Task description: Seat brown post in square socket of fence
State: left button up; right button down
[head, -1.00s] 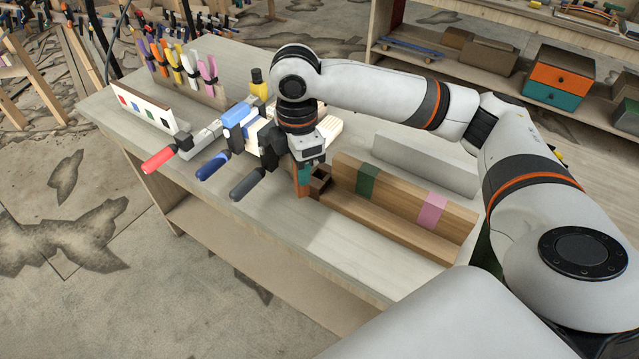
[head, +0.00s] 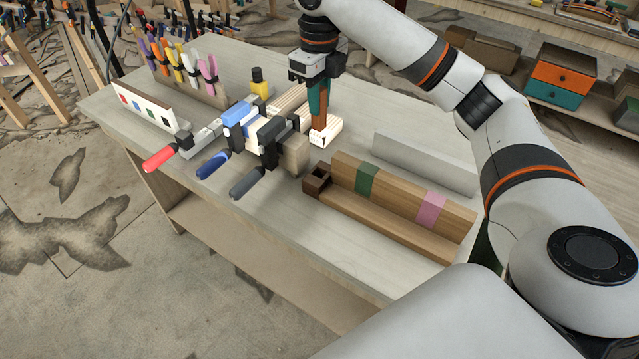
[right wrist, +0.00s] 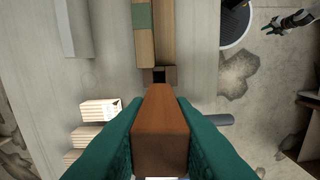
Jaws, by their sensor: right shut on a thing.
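My right gripper (head: 317,97) is shut on the brown post (head: 318,122), which points down and is held above the table, near the light wooden pieces. In the right wrist view the brown post (right wrist: 161,125) sits between the two green fingers. The wooden fence (head: 395,190) lies along the table with a green band and a pink band. Its dark square socket (head: 317,179) is at the left end, open and empty; it also shows in the right wrist view (right wrist: 159,76), just past the post's far end. The post is apart from the socket.
Clamps with red, blue and dark handles (head: 246,183) stand left of the socket. Light wooden strips (head: 327,134) lie behind it. A grey bar (head: 424,162) stands behind the fence.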

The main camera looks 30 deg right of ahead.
jog(key=shift+d+f+n, duration=0.1)
jog(key=shift+f+n, duration=0.05)
jog(key=shift+n, duration=0.15)
notch_tip(320, 180, down, 18)
jog(key=p, duration=0.2)
jog(key=shift+r+p, duration=0.25)
jog(key=shift+p, duration=0.05)
